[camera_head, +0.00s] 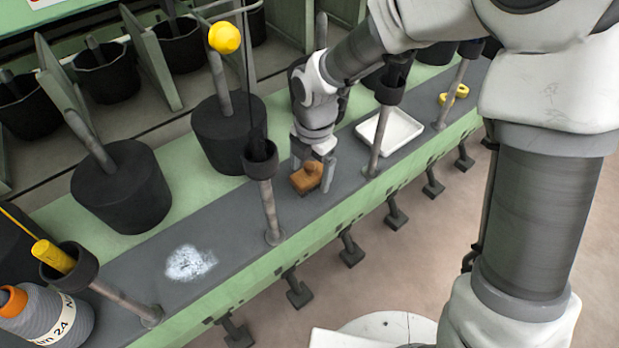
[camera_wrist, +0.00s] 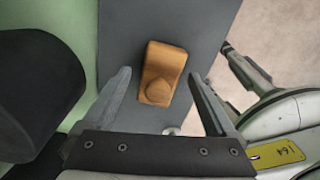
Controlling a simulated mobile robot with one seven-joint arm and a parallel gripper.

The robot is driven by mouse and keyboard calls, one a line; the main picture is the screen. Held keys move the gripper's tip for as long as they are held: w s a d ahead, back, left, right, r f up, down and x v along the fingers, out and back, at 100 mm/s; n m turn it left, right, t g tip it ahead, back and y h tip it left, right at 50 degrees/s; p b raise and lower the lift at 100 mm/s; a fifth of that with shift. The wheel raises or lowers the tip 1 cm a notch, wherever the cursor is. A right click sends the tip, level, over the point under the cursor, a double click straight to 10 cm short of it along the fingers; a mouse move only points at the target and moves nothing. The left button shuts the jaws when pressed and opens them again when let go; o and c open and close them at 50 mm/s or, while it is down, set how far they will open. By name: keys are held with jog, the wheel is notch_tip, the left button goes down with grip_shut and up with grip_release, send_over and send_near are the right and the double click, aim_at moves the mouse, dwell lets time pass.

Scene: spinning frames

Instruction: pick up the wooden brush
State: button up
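The wooden brush (camera_head: 307,177) is a small brown block with a rounded knob, lying on the grey shelf of the machine. My gripper (camera_head: 314,172) is over it, pointing down. In the wrist view the brush (camera_wrist: 162,73) lies between the ends of the two fingers, with clear gaps on both sides. My gripper (camera_wrist: 160,78) is open there and does not touch the brush. How far the fingertips are above the shelf is hard to tell.
A white tray (camera_head: 390,133) lies on the shelf to the right. Upright metal posts (camera_head: 268,205) with dark cups stand on both sides of my gripper. A white powdery patch (camera_head: 190,263) and a grey thread cone (camera_head: 48,318) are to the left. A yellow object (camera_head: 453,95) lies far right.

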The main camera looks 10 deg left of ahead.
aim_at(311, 165)
grip_shut()
jog(key=shift+r, duration=0.1)
jog(key=shift+r+p, duration=0.35)
jog(key=shift+r, duration=0.15)
notch_tip(311, 165, up, 4)
jog(key=shift+d+f+p, duration=0.1)
jog(key=shift+d+p, duration=0.05)
jog(key=shift+p, duration=0.95)
jog(key=s+d+r+p, duration=0.4)
jog(key=s+d+r, duration=0.2)
jog(key=d, duration=0.3)
jog(key=shift+d+p, duration=0.4)
